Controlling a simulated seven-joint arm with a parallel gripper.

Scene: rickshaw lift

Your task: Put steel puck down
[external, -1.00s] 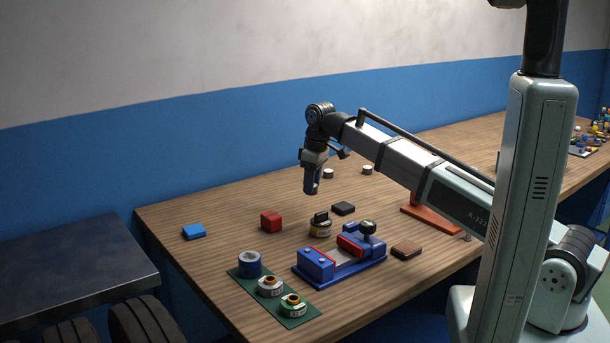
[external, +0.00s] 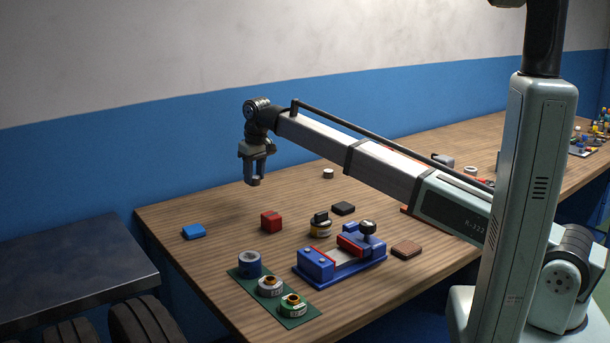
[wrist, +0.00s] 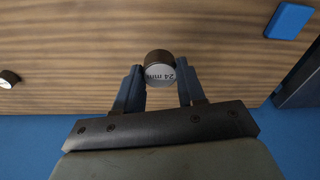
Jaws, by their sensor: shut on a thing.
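The steel puck (wrist: 159,70), a short cylinder with a pale face marked "24 mm" and a dark brownish side, sits between my fingertips in the wrist view. My gripper (external: 254,182) is shut on it and holds it above the back left part of the wooden table (external: 190,212). In the external view the puck is too small and dark to make out clearly. A similar small pale puck (external: 328,174) stands on the table to the right of my gripper. One such puck also shows at the left edge of the wrist view (wrist: 8,78).
A blue block (external: 194,231) and a red block (external: 271,222) lie nearer the front. The wood around the blue block is clear.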

